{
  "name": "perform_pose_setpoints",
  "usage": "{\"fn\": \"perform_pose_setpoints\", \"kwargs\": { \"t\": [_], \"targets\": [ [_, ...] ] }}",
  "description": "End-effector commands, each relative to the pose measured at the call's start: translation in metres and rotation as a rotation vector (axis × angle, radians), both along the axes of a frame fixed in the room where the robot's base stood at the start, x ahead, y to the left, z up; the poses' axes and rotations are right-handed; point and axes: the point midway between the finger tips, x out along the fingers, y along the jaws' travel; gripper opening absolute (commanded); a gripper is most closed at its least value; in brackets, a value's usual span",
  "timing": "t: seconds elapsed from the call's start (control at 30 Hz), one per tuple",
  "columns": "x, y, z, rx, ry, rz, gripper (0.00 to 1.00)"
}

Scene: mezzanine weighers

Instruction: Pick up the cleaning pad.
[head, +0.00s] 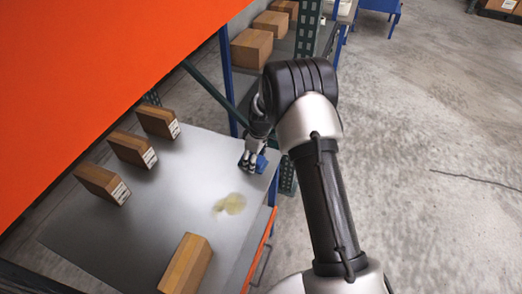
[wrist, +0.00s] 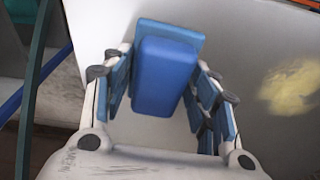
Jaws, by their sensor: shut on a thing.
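The cleaning pad is a blue block with a lighter blue layer under it. In the wrist view the cleaning pad (wrist: 164,76) lies lengthwise between the fingers. In the head view a small part of the cleaning pad (head: 262,163) shows at the table's right end. My gripper (head: 252,158) is shut on it, pointing down at the grey table top (head: 180,200). In the wrist view the blue-lined fingers of my gripper (wrist: 163,88) stand on both sides of the pad. I cannot tell whether the pad touches the table.
A yellowish stain (head: 230,204) lies on the table near the pad. Several cardboard boxes (head: 132,149) stand along the table's left side, and one box (head: 186,264) stands at the near edge. A blue upright post (head: 228,80) rises close behind my gripper. An orange panel (head: 90,70) covers the upper left.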

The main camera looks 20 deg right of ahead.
Motion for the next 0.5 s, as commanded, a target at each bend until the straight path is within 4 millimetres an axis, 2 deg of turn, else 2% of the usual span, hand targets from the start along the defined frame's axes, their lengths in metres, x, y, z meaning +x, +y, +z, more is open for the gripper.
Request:
{"fn": "perform_pose_setpoints", "kwargs": {
  "t": [0.2,0.5],
  "targets": [
    [0.0,0.0,0.009,0.0,0.0,0.0,0.29],
    [0.001,0.0,0.074,-0.001,-0.002,0.001,0.29]
  ]
}}
